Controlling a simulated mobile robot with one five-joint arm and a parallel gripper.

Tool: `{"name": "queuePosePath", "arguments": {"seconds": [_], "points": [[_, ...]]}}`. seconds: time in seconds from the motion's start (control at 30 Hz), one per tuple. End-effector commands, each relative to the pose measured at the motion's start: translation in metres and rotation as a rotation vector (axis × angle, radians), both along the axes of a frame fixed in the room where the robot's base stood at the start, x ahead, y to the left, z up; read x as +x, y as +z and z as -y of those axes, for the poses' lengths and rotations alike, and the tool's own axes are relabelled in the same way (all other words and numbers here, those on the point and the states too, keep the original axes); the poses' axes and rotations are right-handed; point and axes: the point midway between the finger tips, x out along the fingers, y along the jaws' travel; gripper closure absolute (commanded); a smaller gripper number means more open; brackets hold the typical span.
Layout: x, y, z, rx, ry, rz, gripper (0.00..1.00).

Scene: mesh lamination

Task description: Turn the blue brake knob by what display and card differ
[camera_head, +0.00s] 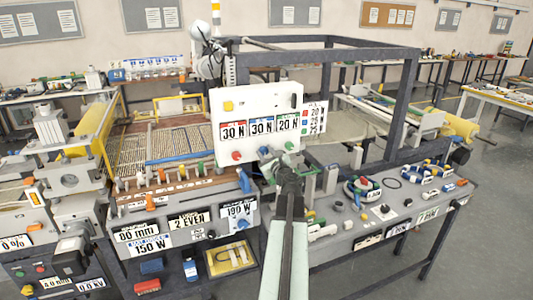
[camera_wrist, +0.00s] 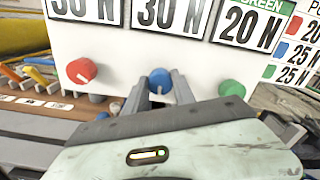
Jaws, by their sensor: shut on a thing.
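The white panel (camera_head: 228,107) carries three number displays and three knobs below them. In the wrist view the left display (camera_wrist: 87,10) reads 30 N, the middle display (camera_wrist: 168,12) 30 N and the right display (camera_wrist: 251,25) 20 N. The card (camera_wrist: 296,50) at right reads red 20, blue 25 N, green 25 N. My gripper (camera_wrist: 168,80) is shut on the blue knob (camera_wrist: 160,87) under the middle display; its fingers partly hide the knob. In the head view my gripper (camera_head: 272,163) is at the panel's lower edge.
A red knob (camera_wrist: 81,71) is left of my fingers and a green knob (camera_wrist: 232,89) right of them, both apart from my gripper. Coloured levers (camera_wrist: 35,75) line the wooden rail at left. A dark frame (camera_head: 325,90) stands behind the panel.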

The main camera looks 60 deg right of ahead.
Motion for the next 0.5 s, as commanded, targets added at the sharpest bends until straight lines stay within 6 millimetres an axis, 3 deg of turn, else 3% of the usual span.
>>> {"name": "queuePosePath", "arguments": {"seconds": [0.5], "points": [[-0.0012,-0.0013,-0.0002,-0.197,-0.002,-0.147,1.00]]}}
